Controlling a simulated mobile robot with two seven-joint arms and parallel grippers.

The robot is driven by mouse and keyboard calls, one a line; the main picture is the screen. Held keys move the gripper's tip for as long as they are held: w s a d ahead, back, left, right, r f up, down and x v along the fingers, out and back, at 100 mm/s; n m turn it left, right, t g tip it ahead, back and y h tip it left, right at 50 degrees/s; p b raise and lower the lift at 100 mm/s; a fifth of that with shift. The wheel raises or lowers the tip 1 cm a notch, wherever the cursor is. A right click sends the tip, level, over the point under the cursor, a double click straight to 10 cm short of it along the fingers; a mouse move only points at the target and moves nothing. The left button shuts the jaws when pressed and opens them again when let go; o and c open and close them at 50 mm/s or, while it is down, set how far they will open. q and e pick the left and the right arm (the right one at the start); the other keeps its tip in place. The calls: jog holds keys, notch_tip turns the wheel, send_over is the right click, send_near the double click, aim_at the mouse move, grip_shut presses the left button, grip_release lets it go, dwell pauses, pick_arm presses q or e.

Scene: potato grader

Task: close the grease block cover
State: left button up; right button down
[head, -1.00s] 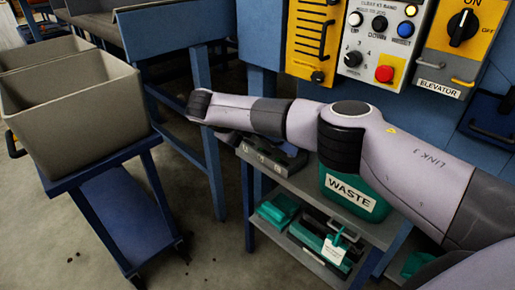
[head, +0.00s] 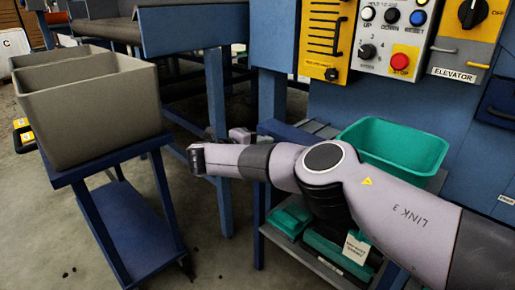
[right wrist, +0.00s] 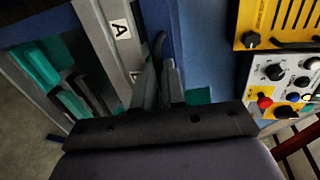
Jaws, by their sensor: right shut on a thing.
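My right gripper (right wrist: 160,90) shows in the right wrist view with its two dark fingers close together. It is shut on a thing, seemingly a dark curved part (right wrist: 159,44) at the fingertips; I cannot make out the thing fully. A grey rail with a label "A" (right wrist: 119,28) runs just left of the fingers, and a blue surface (right wrist: 205,50) lies to their right. In the head view my right arm crosses in front of the shelf and largely hides the place of the gripper. I cannot clearly identify the grease block cover. My left gripper is not in view.
A green bin (head: 395,143) stands on the shelf behind my right arm. Green boxes (head: 291,217) lie on the lower shelf. A control panel with a red stop button (head: 402,62) is above. A grey crate (head: 90,110) sits on a blue cart at left; floor between is clear.

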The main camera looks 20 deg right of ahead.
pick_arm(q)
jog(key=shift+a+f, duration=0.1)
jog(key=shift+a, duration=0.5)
pick_arm(e)
jog(key=shift+s+d+f, duration=0.1)
jog(key=shift+s+f, duration=0.1)
jog(key=shift+f, duration=0.95)
jog(key=c, duration=1.3)
grip_release()
jog(key=shift+w+f, duration=0.1)
jog(key=shift+o, duration=0.5)
jog(key=shift+f, duration=0.1)
pick_arm(q)
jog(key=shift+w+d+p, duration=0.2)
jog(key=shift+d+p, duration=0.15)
jog(key=shift+p, duration=0.5)
pick_arm(e)
jog(key=v, duration=0.7)
jog(key=shift+r, duration=0.3)
